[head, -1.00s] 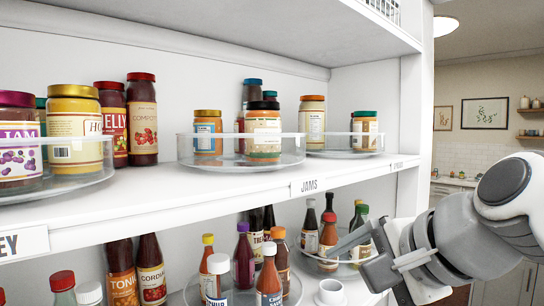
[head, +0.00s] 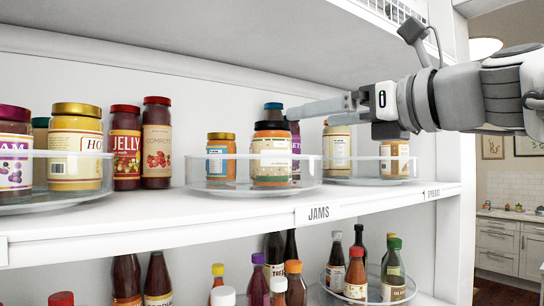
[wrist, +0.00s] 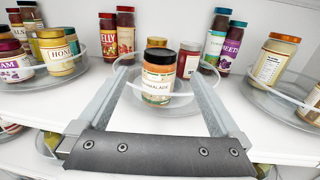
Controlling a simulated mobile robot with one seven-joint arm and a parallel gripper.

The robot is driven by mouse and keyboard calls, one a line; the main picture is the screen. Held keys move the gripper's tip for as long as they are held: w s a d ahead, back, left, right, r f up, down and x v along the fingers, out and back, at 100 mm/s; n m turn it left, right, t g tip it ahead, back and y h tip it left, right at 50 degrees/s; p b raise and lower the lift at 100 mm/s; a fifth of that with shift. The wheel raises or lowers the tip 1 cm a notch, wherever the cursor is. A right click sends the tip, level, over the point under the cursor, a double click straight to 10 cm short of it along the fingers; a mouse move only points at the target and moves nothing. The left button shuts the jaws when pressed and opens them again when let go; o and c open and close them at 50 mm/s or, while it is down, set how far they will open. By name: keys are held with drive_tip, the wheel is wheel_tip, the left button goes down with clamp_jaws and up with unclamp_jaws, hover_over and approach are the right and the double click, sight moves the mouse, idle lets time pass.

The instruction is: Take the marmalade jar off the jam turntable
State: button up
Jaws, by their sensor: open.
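The marmalade jar (head: 271,160) has a dark lid and orange contents. It stands upright at the front of the clear jam turntable (head: 209,187) on the middle shelf. In the wrist view the jar (wrist: 158,85) shows its marmalade label, with the turntable (wrist: 175,111) under it. My gripper (head: 292,110) is open and empty. Its fingertips are near lid height, to the right of the jar in the head view. In the wrist view the open fingers of my gripper (wrist: 161,70) flank the jar in the picture; contact is not visible.
A gold-lidded jar (head: 221,158) and a red-lidded jar (wrist: 188,60) share the turntable. Tall dark jars (wrist: 230,48) stand behind. Other turntables with jars (head: 76,150) (wrist: 273,60) stand at either side. The clear turntable walls rise around the jars. A shelf board hangs above.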

sight(283, 123)
drive_tip(key=p+x, duration=0.1)
drive_tip(key=x, duration=0.8)
drive_tip(key=shift+w+a, duration=0.25)
drive_tip(key=shift+w, duration=0.05)
drive_tip(key=x, duration=0.3)
drive_tip(key=p+x, duration=0.1)
drive_tip(key=x, duration=0.1)
drive_tip(key=shift+w+a+f, duration=0.15)
drive_tip(key=shift+w+f, duration=0.15)
clamp_jaws()
